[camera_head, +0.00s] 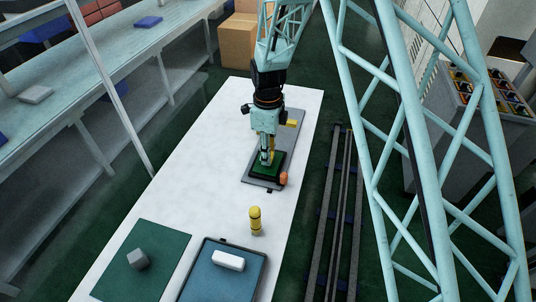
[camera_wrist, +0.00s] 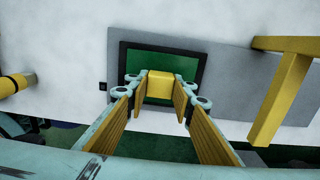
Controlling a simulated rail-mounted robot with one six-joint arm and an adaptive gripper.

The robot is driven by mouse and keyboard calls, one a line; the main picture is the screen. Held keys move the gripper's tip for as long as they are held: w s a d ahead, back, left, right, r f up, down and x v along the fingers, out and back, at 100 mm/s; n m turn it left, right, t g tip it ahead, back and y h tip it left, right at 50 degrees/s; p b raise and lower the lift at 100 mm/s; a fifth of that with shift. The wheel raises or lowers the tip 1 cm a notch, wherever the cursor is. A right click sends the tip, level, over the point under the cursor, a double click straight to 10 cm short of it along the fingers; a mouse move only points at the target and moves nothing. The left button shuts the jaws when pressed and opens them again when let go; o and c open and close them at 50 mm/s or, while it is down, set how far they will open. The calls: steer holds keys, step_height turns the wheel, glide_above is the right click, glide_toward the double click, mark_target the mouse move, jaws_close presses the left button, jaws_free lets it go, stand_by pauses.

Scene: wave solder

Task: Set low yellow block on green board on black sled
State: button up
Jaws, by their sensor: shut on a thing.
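My gripper (camera_wrist: 158,90) is shut on the low yellow block (camera_wrist: 160,84), which sits between its fingertips in the wrist view. The block is over the green board (camera_wrist: 192,64); I cannot tell whether it touches it. The green board lies inside the black sled (camera_wrist: 124,58), whose dark rim shows around it, on a grey plate (camera_wrist: 228,68). In the head view my gripper (camera_head: 266,156) points down over the green board (camera_head: 276,160), and the block is mostly hidden by the fingers.
A yellow bracket (camera_wrist: 285,90) rises from the grey plate's far end. An orange cylinder (camera_head: 284,178) stands close by the board. A banded yellow cylinder (camera_head: 255,220), a green mat (camera_head: 165,275) with a grey block (camera_head: 138,259), and a blue tray (camera_head: 220,285) with a white block (camera_head: 228,260) are nearer.

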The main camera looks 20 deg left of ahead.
steer(key=shift+f, duration=0.3)
stand_by(0.4)
steer(key=o, duration=1)
steer(key=shift+r, duration=0.15)
steer(key=shift+r, duration=5.8)
